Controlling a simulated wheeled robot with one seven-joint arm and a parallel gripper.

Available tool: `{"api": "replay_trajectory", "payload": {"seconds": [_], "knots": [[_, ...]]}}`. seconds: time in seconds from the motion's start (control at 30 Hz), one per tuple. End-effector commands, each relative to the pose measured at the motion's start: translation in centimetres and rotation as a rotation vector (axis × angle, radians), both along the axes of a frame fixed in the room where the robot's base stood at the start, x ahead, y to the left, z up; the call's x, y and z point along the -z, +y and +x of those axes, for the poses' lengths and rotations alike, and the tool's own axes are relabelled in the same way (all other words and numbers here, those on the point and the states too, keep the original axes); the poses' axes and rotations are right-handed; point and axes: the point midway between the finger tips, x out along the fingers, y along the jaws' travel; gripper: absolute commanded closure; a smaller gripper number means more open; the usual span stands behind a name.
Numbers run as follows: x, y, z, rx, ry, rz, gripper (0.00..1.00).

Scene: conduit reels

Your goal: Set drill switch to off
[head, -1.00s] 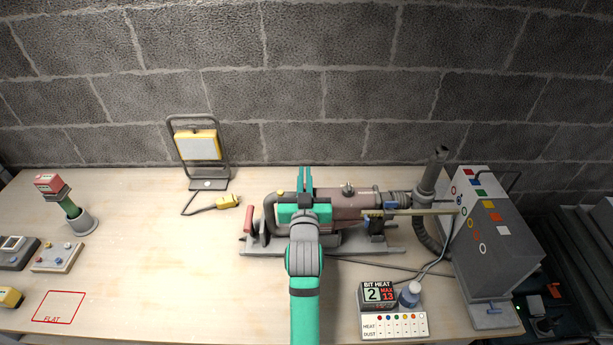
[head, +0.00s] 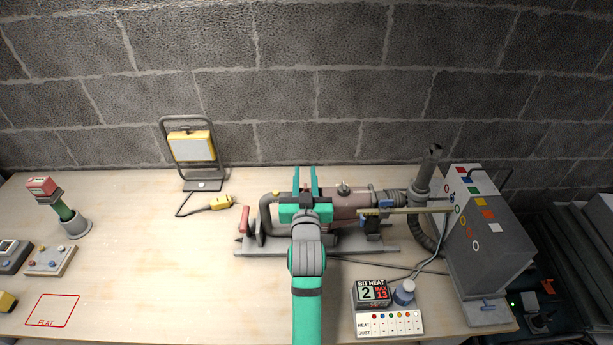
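The drill (head: 352,197) is a brownish-pink body with a grey handle at its left end. It lies on a grey cradle (head: 398,244) in the middle of the bench. A small yellow button (head: 276,194) sits at the handle end, and a small metal knob (head: 344,186) stands on top of the body. I cannot tell which is the switch, or its setting. My gripper (head: 306,174) is over the left part of the drill, with its teal fingers apart and nothing visible between them. My gripper and arm hide part of the drill body.
A grey box (head: 490,250) with coloured marks stands at the right, with a hose beside it. A "BIT HEAT" display (head: 372,292) reads 2, MAX 13. A work lamp (head: 192,147) stands at the back. The bench left of the drill is mostly clear.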

Motion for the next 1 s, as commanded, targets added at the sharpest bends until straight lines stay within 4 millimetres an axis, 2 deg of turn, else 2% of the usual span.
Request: {"api": "replay_trajectory", "payload": {"seconds": [0.17,0.27,0.7,0.83,1.0], "knots": [[0.0,0.0,-0.2,0.000,0.000,0.000,0.75],[0.1,-0.1,-0.9,0.000,0.002,0.000,0.75],[0.1,-0.7,-8.4,0.001,0.002,0.000,0.75],[0.1,-0.8,-9.9,0.002,0.001,0.000,0.75],[0.0,-0.9,-10.7,0.002,0.001,0.000,0.75]]}}
